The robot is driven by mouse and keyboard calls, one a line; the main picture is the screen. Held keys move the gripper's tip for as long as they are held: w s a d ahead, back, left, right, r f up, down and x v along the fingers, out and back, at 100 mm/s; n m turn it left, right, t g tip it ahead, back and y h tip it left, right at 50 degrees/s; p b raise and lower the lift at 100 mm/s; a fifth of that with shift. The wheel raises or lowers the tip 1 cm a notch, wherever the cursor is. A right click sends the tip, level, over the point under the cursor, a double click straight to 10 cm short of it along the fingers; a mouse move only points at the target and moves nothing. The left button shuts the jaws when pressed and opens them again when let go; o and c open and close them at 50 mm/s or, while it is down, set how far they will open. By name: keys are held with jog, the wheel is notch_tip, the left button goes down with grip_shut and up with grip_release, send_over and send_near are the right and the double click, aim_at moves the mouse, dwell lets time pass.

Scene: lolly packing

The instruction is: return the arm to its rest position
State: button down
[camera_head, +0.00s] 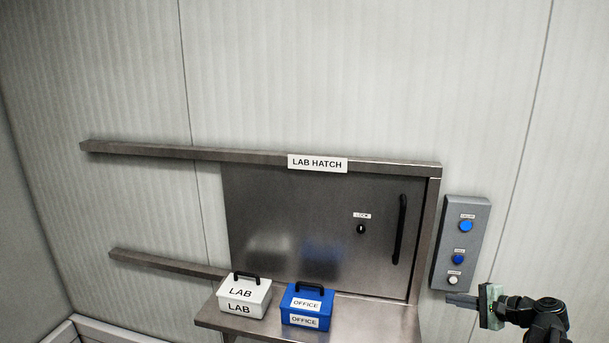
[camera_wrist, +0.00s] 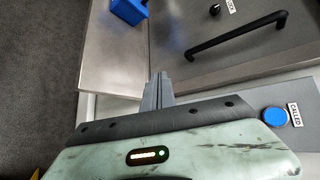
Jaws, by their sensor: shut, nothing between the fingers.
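My gripper (camera_head: 462,300) is at the lower right in the head view, just below the grey button panel (camera_head: 440,272) and right of the steel shelf. Its fingers are shut with nothing between them and point left. In the wrist view the closed fingers (camera_wrist: 157,92) show at the centre, in front of the steel hatch frame. My arm reaches in from the lower right corner of the head view; most of it is out of the picture.
The lab hatch (camera_head: 325,225) is closed, with a black handle (camera_head: 399,230) and a lock. A white LAB box (camera_head: 244,296) and a blue OFFICE box (camera_head: 307,304) stand on the steel shelf (camera_head: 375,317). The panel carries blue and white buttons. The wall above is clear.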

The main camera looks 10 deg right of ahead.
jog(key=w+a+f+n+g+y+b, duration=0.1)
jog(key=w+a+f+n+g, duration=0.15)
jog(key=a, duration=0.85)
jog(key=w+a+f+n+g, duration=0.2)
jog(key=a+f+n, duration=0.1)
jog(key=a, duration=0.8)
jog(key=w+a+f+n+g+y+b, duration=0.1)
jog(key=w+a+f+n+g, duration=0.15)
jog(key=a, duration=0.85)
jog(key=s+a+f+n+g+h, duration=0.3)
jog(key=s+a+f+n, duration=0.3)
jog(key=a, duration=0.5)
jog(key=s+d+f+n+g+h, duration=0.1)
jog(key=s+d+f+n+h, duration=0.1)
jog(key=s+d+h, duration=0.2)
jog(key=d+h, duration=0.1)
jog(key=d, duration=0.2)
jog(key=shift+f+b, duration=0.4)
